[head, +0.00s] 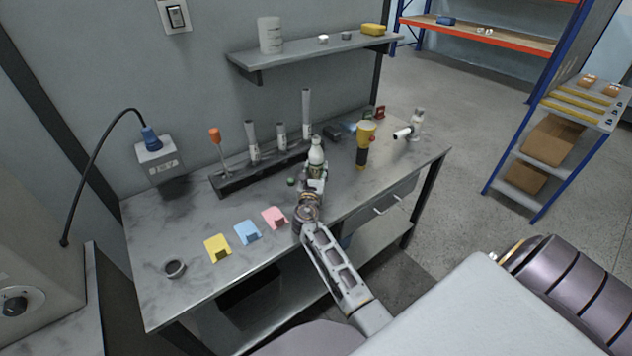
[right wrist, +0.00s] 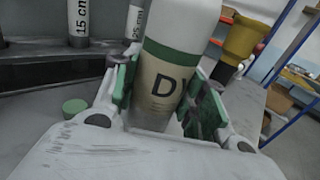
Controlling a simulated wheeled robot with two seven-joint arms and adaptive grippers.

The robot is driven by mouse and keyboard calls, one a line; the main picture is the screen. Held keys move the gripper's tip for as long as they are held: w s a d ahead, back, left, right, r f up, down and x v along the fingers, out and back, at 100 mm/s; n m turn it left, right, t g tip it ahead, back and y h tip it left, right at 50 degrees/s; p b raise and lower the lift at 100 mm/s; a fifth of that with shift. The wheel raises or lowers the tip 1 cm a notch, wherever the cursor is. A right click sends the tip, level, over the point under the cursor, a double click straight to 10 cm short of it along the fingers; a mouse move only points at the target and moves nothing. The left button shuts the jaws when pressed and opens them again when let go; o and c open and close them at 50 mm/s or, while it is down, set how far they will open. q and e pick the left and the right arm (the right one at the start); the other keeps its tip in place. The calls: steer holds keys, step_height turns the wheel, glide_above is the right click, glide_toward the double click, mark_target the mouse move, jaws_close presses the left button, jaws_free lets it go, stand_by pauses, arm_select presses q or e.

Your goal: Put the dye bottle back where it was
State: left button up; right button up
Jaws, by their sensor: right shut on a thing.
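The dye bottle (head: 317,153) is white with a green band and a tan label marked "D". It shows large in the right wrist view (right wrist: 165,85). My right gripper (head: 316,184) is shut around its lower part; the green finger pads (right wrist: 165,97) sit on both sides of the label. The bottle is roughly upright above the middle of the workbench, in front of the dark rack. Its base is hidden by the gripper, so I cannot tell whether it touches the bench. My left gripper is not in view.
A rack (head: 232,181) with tubes stands behind. A small green disc (right wrist: 75,107) lies left of the bottle, a yellow flashlight (head: 364,143) right.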

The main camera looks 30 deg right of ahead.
steer(key=shift+f, duration=0.25)
steer(key=shift+f+b, duration=0.35)
steer(key=shift+f, duration=1.55)
steer(key=shift+f, duration=0.1)
steer(key=o, duration=1.1)
